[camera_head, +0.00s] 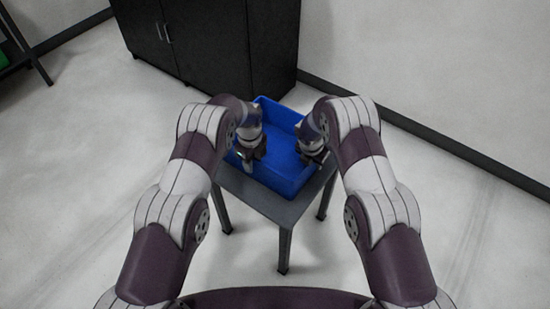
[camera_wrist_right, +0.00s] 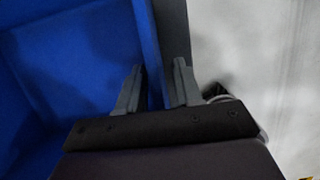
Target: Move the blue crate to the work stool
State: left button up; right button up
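The blue crate (camera_head: 278,172) sits upright on a small grey four-legged table or stool (camera_head: 262,203), open side up and empty where I can see in. My left gripper (camera_head: 248,163) is at the crate's left wall; its fingers are too small to tell open from shut. My right gripper (camera_head: 316,157) is at the right wall. In the right wrist view, the right gripper (camera_wrist_right: 158,85) is open with one finger inside and one outside the crate wall (camera_wrist_right: 147,40), with a gap beside the outer finger. My arms hide parts of the crate's sides.
A black cabinet (camera_head: 215,45) stands just behind the crate. A dark shelf frame (camera_head: 28,50) is at the far left. A wall with a dark baseboard (camera_head: 430,135) runs along the right. The pale floor (camera_head: 90,170) at the left is clear.

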jog(key=shift+a+r, duration=0.1)
jog(key=v, duration=1.1)
jog(key=shift+s+r, duration=0.15)
jog(key=shift+r, duration=0.25)
pick_arm(q)
notch_tip(320, 180, up, 12)
jog(key=shift+f, duration=0.1)
